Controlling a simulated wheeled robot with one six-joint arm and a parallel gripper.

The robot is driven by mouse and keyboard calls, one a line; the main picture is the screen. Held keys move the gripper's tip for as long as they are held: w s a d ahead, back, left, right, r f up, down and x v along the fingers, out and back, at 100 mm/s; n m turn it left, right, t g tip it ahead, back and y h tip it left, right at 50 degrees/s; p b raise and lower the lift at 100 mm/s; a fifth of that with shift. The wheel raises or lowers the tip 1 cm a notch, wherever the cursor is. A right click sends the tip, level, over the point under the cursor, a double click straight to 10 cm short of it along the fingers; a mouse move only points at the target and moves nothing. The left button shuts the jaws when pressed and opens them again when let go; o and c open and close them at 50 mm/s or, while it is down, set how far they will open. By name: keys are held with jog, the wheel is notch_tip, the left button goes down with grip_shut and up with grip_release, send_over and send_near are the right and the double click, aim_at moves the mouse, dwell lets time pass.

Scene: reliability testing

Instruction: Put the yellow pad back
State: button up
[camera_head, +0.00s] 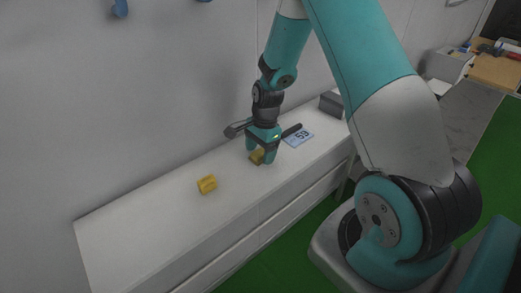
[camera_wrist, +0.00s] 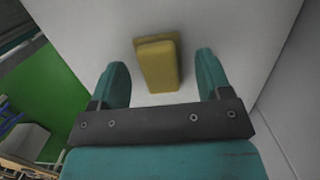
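Two small yellow blocks are on the white bench top. One yellow pad (camera_head: 257,157) is at my gripper (camera_head: 262,153), partly hidden by the fingers in the head view. In the wrist view this yellow pad (camera_wrist: 158,64) is a rounded, stepped block lying between the fingertips of my gripper (camera_wrist: 162,70). The teal fingers are spread, with a gap on each side of it. The other yellow block (camera_head: 207,184) stands alone to the left on the bench.
The white bench (camera_head: 150,222) runs along a grey wall. A blue-white card marked 59 (camera_head: 298,138) lies right of my gripper, and a dark grey box (camera_head: 331,104) stands farther right. The bench's left part is clear.

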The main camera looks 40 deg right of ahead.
notch_tip(320, 180, up, 12)
jog(key=d+b, duration=0.1)
jog(key=b, duration=0.2)
jog(key=s+a+r+n+y, duration=0.1)
jog(key=s+a+r+n, duration=0.2)
jog(key=a+n, duration=0.25)
jog(key=s+a+r+n, duration=0.3)
jog(key=a+r+n, duration=0.15)
jog(key=a, duration=0.25)
jog(key=s+a+r+n, duration=0.1)
jog(key=s+a+n, duration=0.4)
jog(key=s+n, duration=0.2)
jog(key=s+a+r+n+y, duration=0.1)
jog(key=s+a+n, duration=0.5)
jog(key=s, duration=0.3)
jog(key=shift+s+r+n+y, duration=0.15)
jog(key=shift+r+n+y, duration=0.2)
jog(key=shift+n, duration=0.55)
jog(key=shift+d, duration=0.1)
